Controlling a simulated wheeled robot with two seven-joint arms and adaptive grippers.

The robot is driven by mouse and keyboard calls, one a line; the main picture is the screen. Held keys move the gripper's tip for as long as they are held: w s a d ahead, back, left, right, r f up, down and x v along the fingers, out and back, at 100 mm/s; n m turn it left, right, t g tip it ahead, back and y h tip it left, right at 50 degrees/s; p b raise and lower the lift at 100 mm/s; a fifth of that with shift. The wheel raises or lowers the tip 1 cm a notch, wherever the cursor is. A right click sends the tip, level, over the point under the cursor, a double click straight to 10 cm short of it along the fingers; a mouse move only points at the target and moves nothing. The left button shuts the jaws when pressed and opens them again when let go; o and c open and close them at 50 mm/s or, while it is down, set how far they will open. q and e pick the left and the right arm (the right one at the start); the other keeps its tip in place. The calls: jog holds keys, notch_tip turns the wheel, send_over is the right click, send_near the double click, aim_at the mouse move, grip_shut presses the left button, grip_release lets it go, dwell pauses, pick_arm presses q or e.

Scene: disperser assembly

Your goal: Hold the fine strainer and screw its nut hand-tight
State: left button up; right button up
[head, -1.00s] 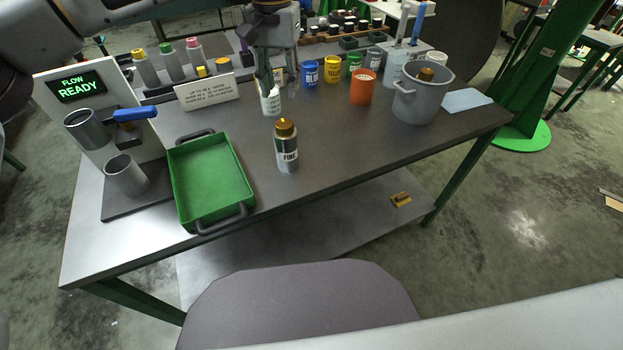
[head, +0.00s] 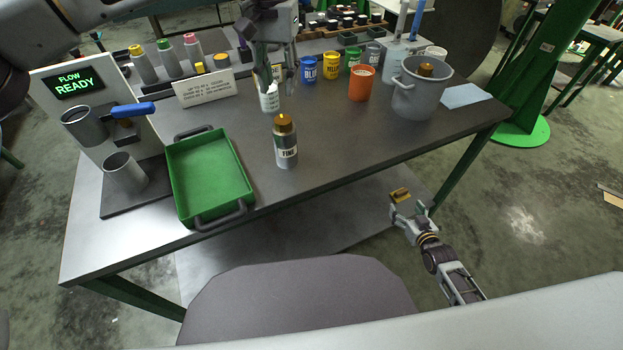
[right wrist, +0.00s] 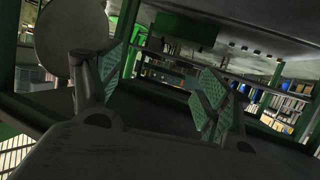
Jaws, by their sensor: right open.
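The fine strainer (head: 287,151) stands upright on the table, right of the green tray, with its label facing me. Its gold-coloured nut (head: 284,120) sits on top; how tight it is cannot be seen. My left gripper (head: 278,86) points down behind the strainer, apart from it, with a gap between its fingers. A white cup (head: 270,100) is at its fingertips; contact is unclear. My right gripper (head: 411,205) is low, off the table's front right edge and away from the strainer. The right wrist view shows its two green-padded fingers (right wrist: 160,88) spread with nothing between them.
The green tray (head: 247,186) and the flow stand (head: 115,205) occupy the left of the table. An orange cup (head: 361,86) and a grey pot (head: 415,102) stand at the right. A small yellow-brown block (head: 400,194) shows near my right gripper. Table around the strainer is clear.

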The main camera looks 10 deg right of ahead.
jog(key=w+r+t, duration=0.1)
jog(key=r+t, duration=0.1)
jog(key=r, duration=0.5)
jog(key=w+d+r+t, duration=0.1)
jog(key=r, duration=0.6)
jog(key=w+r+t+y, duration=0.1)
jog(key=r+t, duration=0.1)
jog(key=r, duration=0.5)
jog(key=shift+d+r+t, duration=0.1)
jog(key=shift+d+t, duration=0.2)
jog(key=shift+d, duration=0.1)
jog(key=a+r+m+t+y, duration=0.1)
jog(key=a+r+m+t, duration=0.25)
jog(key=r, duration=0.75)
jog(key=s+a+m+g+y, duration=0.2)
jog(key=s+a+m+g, duration=0.1)
jog(key=a+m, duration=1.1)
jog(key=s+a+f+m+g+y, duration=0.1)
jog(key=s+a+m, duration=0.5)
jog(key=a+m, duration=0.8)
jog(key=a+g+y, duration=0.1)
jog(key=a+g, duration=0.1)
jog(key=a, duration=0.2)
jog(key=shift+a+f+m, duration=0.25)
jog(key=shift+m, duration=0.1)
